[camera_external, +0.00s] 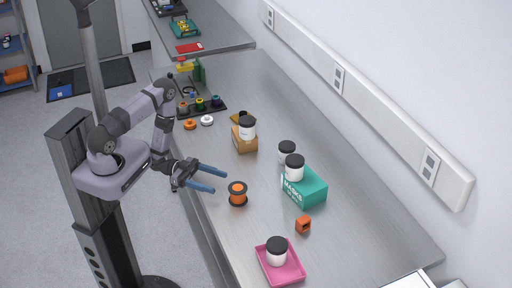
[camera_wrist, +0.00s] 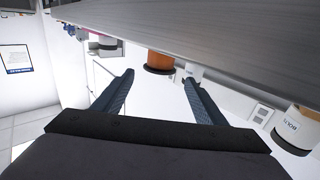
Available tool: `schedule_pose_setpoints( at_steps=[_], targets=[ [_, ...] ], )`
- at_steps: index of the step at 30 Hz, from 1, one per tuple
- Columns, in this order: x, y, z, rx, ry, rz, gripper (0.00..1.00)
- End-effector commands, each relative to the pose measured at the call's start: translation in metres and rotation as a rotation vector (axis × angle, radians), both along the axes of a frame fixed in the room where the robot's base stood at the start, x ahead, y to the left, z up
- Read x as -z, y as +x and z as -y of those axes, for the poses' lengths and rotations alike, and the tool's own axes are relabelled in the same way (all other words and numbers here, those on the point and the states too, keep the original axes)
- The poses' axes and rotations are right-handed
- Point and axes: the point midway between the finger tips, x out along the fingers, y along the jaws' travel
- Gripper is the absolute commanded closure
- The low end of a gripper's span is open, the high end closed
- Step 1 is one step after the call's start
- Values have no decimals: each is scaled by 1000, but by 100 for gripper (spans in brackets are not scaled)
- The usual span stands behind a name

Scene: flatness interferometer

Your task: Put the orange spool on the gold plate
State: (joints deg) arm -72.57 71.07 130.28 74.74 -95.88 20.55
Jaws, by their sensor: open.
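The orange spool (camera_external: 238,194) with dark end flanges stands upright on the metal bench, near its left edge. In the wrist view the orange spool (camera_wrist: 160,61) shows beyond and between the fingertips, with the picture upside down. My gripper (camera_external: 219,181) is open and empty, its blue fingers pointing toward the spool from the left, a little short of it. In the wrist view my gripper (camera_wrist: 159,79) shows both fingers apart. A small gold-brown flat piece (camera_external: 237,118), seemingly the gold plate, lies behind the jar on the tan box, partly hidden.
A tan box (camera_external: 245,144) with a jar stands farther up the bench. A black rack (camera_external: 212,111) holds several small spools.

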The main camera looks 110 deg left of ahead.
Motion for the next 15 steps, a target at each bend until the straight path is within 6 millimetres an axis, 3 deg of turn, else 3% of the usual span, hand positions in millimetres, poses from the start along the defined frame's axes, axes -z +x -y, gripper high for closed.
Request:
schedule_pose_setpoints(
  at_steps=[8,15],
  targets=[
    [-1,4,-3,8,5,-7,35],
    [-13,24,-19,42,26,-56,35]
  ],
)
